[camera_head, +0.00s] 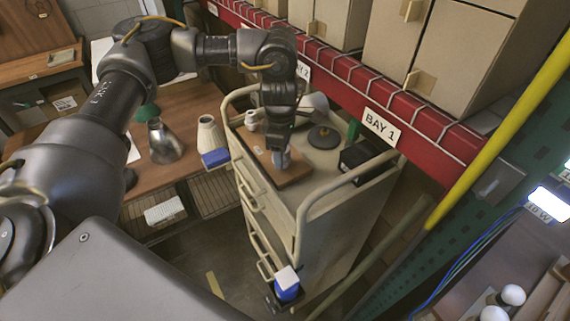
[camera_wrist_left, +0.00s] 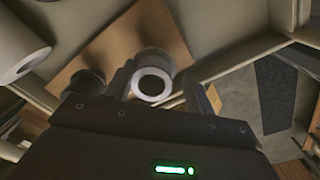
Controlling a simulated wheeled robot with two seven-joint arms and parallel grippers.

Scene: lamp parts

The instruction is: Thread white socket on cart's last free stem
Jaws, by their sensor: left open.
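My left gripper (camera_head: 279,160) reaches down over the brown board (camera_head: 297,171) on top of the cart (camera_head: 322,187). It is open. A pale ring-shaped piece with a dark hole, seemingly the white socket (camera_wrist_left: 153,76), stands between its fingers in the left wrist view (camera_wrist_left: 158,88). The same pale piece (camera_head: 284,156) shows partly below the gripper in the head view. A dark round piece (camera_wrist_left: 84,84) is beside the left finger in the wrist view; I cannot tell whether it is a stem. The arm hides part of the board. My right gripper is not seen.
A small white cup-like part (camera_head: 252,119), a black disc with a knob (camera_head: 323,138) and a black box (camera_head: 366,156) are on the cart. Raised rails (camera_head: 345,186) edge its top. A red shelf beam (camera_head: 345,95) runs behind it. A wooden table (camera_head: 185,103) stands left.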

